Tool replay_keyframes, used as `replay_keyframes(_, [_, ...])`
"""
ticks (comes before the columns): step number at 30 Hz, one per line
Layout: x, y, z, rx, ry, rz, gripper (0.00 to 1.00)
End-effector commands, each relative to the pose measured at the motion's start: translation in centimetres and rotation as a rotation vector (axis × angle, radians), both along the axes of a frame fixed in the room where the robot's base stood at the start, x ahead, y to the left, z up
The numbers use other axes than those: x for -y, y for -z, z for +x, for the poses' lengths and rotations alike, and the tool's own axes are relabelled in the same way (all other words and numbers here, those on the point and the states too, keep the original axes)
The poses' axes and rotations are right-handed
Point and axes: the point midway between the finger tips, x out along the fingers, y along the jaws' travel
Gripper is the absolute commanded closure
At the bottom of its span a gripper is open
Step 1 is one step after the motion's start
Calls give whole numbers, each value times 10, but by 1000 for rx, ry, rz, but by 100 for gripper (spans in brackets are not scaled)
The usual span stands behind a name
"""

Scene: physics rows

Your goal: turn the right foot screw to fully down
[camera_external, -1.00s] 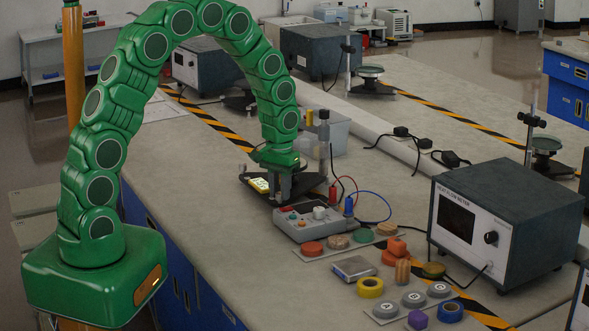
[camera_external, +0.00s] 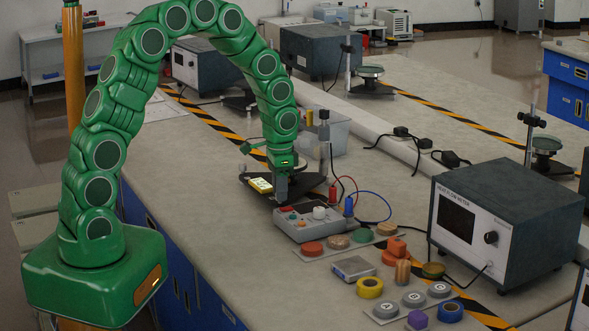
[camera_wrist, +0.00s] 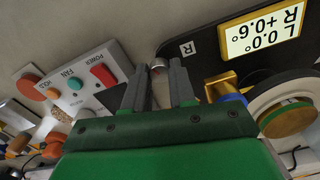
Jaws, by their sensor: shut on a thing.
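My gripper (camera_external: 281,190) points down at the near right corner of a black base plate (camera_external: 250,182). In the wrist view my gripper's two grey fingers (camera_wrist: 162,88) are close together, around the small metallic right foot screw (camera_wrist: 159,66) at the plate's corner. The fingers hide most of the screw. A white "R" label is on the plate (camera_wrist: 205,50) beside it. The lit yellow display (camera_wrist: 264,32), upside down in the wrist view, reads L 0.0° and R +0.6°. It also shows in the external view (camera_external: 260,185).
A grey control box (camera_external: 308,222) with coloured buttons stands just in front of the plate, close to my gripper. Coloured discs, rolls and a heat flow meter (camera_external: 500,225) are to the right. A brass and white round part (camera_wrist: 286,115) is close to the fingers.

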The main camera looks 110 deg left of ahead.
Motion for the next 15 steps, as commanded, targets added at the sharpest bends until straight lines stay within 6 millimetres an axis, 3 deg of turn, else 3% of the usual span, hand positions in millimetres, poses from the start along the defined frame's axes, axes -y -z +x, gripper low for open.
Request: replay_keyframes(15, [0, -1, 0, 1, 37, 1, 100])
